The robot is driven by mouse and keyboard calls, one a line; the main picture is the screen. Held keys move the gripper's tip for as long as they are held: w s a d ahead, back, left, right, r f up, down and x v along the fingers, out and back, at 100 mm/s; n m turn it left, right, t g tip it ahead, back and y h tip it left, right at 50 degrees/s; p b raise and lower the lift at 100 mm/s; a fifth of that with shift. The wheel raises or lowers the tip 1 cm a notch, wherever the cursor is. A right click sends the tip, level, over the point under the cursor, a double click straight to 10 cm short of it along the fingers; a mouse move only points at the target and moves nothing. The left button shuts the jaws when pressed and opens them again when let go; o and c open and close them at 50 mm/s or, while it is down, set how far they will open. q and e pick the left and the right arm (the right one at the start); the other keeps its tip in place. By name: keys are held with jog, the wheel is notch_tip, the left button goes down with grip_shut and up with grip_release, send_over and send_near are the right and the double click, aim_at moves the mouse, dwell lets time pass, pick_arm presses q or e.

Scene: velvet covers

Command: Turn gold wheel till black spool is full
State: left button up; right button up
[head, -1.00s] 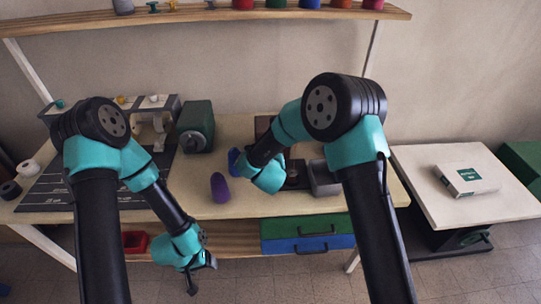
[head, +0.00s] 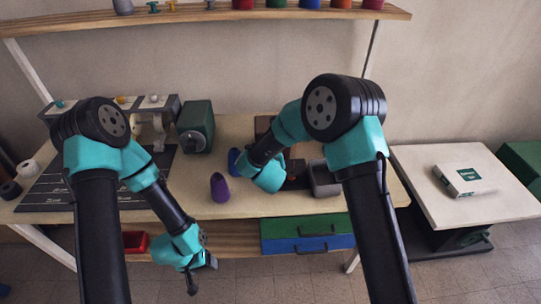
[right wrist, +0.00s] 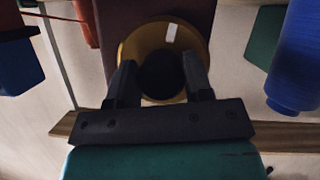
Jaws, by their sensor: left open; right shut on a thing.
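The gold wheel (right wrist: 190,40) shows in the right wrist view, face on, with a white mark near its top and a round black hub in its middle. My right gripper (right wrist: 160,74) is shut on the wheel at this hub, one finger on each side. In the head view my right arm hides the wheel. My left gripper (head: 203,274) is open and empty, low in front of the table edge. I cannot make out the black spool for certain. A black roll (head: 10,190) lies at the table's left end.
A purple cone (head: 219,187) and a blue one (head: 234,161) stand beside my right arm. A grey bin (head: 324,180) is to its right. A green machine (head: 196,126) stands further left. Drawers (head: 308,235) are under the table. Several coloured spools line the shelf (head: 190,15).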

jog(key=shift+m, duration=0.3)
jog(key=m+y, duration=0.3)
jog(key=m, duration=0.1)
jog(key=m+t+y, duration=0.1)
jog(key=m+y, duration=0.2)
jog(key=m, duration=0.2)
jog(key=m+t+y, duration=0.1)
jog(key=m, duration=0.3)
jog(key=shift+a+y, duration=0.1)
jog(key=shift+y, duration=0.3)
jog(key=m+t, duration=0.1)
jog(key=m, duration=0.3)
jog(key=shift+r+m+t+y, duration=0.15)
jog(key=shift+m+t+y, duration=0.15)
jog(key=shift+t, duration=0.1)
dwell(0.4)
jog(key=o, duration=0.9)
